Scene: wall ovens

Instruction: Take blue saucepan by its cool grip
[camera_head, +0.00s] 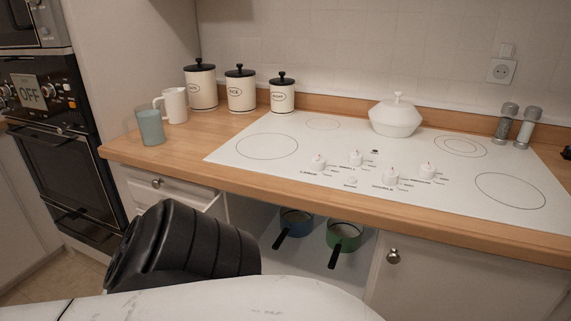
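The blue saucepan (296,221) sits on the white shelf under the cooktop, in the open space between the cabinet fronts. Its dark handle (281,238) points out toward the front left. A green saucepan (343,235) stands just to its right, with its dark handle also pointing forward. Neither of my grippers can be made out. No fingers show near either pan. A black ribbed part, probably of my own arm, is in the lower left, left of the pans.
A white cooktop (330,196) with knobs and a lidded white pot (396,117) lies above the shelf. A drawer (176,192) is at the left and a cabinet door (440,278) at the right. Mugs (151,126) and canisters (240,90) stand back left.

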